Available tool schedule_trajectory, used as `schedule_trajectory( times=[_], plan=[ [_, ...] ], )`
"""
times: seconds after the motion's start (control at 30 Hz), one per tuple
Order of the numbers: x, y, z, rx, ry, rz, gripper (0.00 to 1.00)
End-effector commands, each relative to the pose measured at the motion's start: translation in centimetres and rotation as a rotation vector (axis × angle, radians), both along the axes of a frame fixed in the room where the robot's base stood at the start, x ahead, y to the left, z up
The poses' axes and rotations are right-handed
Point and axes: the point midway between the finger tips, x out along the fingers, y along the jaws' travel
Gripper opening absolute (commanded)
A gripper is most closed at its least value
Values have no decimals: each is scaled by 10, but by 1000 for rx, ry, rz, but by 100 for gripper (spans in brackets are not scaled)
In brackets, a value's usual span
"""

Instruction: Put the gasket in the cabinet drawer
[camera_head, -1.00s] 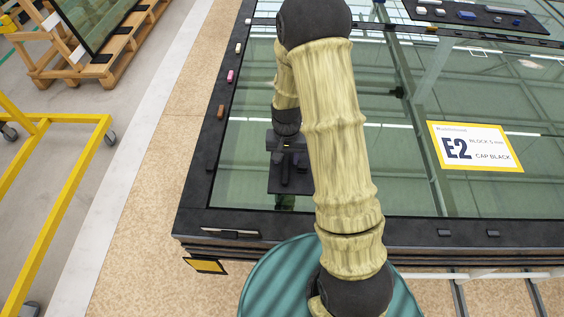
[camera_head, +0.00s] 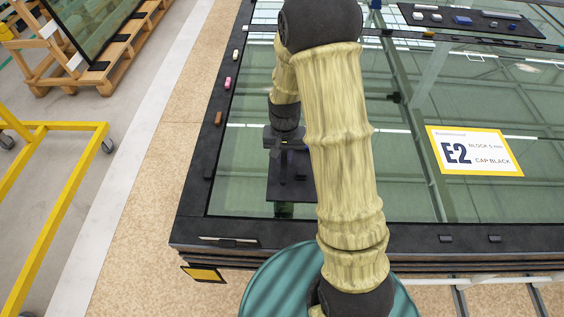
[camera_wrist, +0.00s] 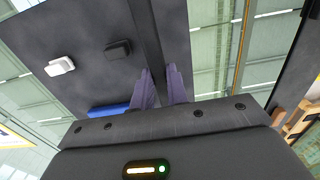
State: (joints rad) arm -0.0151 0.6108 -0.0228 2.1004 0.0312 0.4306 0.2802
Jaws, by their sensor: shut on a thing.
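My gripper (camera_wrist: 160,82) is shut on a long dark strip, which looks like the gasket (camera_wrist: 146,35). In the wrist view the strip runs up from between the purple fingers, across the edge of a dark board (camera_wrist: 85,25). In the head view my gripper (camera_head: 284,160) points down over that board (camera_head: 290,190), at the left part of the glass table. My arm hides part of the board, and the strip is hard to make out there. I cannot tell how high the strip is above the board. No cabinet drawer can be made out.
The board bears a white block (camera_wrist: 60,66), a black block (camera_wrist: 118,49) and a blue piece (camera_wrist: 108,110). A label card (camera_head: 474,150) lies on the glass at right. Small blocks line the dark left rim (camera_head: 197,185). A yellow trolley (camera_head: 62,200) stands on the floor at left.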

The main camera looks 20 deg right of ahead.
Motion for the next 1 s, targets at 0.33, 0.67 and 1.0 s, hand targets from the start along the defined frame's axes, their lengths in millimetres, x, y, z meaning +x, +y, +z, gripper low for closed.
schedule_trajectory(
  times=[0.33, 0.67, 1.0],
  plan=[
    [0, -7, 56, 0, -2, -14, 0],
    [0, 0, 64, 0, 1, 0, 0],
    [0, 2, 63, 0, 0, 3, 0]
  ],
)
